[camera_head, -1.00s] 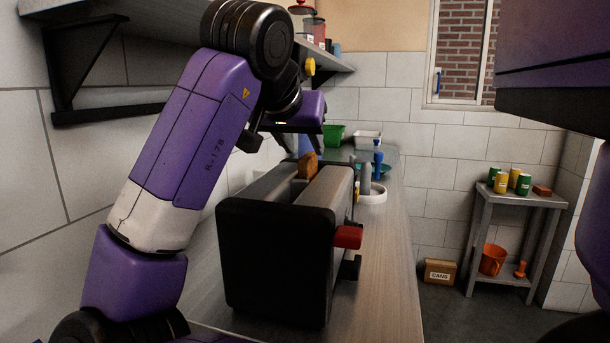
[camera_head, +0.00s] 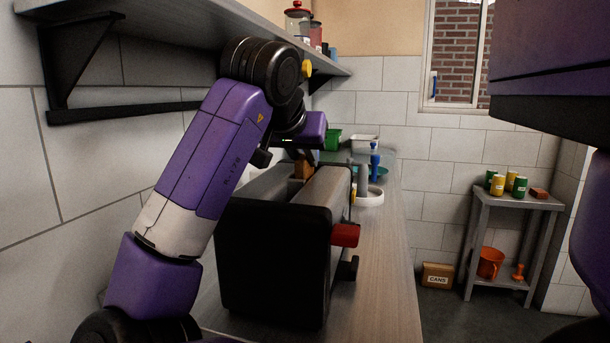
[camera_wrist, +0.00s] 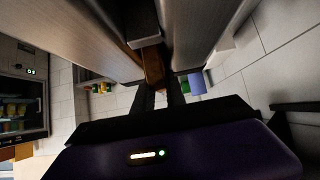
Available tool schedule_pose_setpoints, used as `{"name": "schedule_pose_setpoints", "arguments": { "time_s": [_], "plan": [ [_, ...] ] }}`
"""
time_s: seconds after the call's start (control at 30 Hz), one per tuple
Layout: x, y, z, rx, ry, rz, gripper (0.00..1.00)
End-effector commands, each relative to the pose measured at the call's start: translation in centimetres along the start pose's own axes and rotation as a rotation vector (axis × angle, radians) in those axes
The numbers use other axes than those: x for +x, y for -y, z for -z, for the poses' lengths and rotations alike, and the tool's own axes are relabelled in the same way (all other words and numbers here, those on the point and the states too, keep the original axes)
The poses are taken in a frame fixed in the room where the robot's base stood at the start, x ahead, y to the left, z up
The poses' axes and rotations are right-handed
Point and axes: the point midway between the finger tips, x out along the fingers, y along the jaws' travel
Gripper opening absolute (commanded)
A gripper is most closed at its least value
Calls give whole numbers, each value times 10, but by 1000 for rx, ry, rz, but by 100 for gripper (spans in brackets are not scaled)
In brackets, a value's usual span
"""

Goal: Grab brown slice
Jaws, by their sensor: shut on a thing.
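The brown slice (camera_head: 302,169) stands upright in the top of a black-and-metal toaster (camera_head: 272,260), its upper part showing above the slot. My gripper (camera_head: 302,155) is over the toaster and shut on the slice's upper part; the purple wrist hides some of the contact in the head view. In the wrist view the brown slice (camera_wrist: 154,66) lies at the dark fingertips of my gripper (camera_wrist: 160,86), between the toaster's metal walls (camera_wrist: 95,25). The slice's lower part is hidden in the slot.
A red lever (camera_head: 346,236) sticks out from the toaster's right side. A wall shelf (camera_head: 200,40) with jars runs above my arm. A white ring-shaped dish (camera_head: 370,197), a blue-topped utensil and a green container (camera_head: 333,140) stand behind. The counter right of the toaster is clear.

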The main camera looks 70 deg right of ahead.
Motion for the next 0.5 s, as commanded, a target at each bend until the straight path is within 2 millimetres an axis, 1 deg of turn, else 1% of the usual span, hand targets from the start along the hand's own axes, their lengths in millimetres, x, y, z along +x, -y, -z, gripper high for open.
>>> {"name": "schedule_pose_setpoints", "arguments": {
  "time_s": [0.27,0.37,0.5],
  "plan": [
    [-1,0,1,0,0,0,0],
    [-6,0,8,2,0,1,0],
    [-21,0,28,2,-2,2,0]
  ]
}}
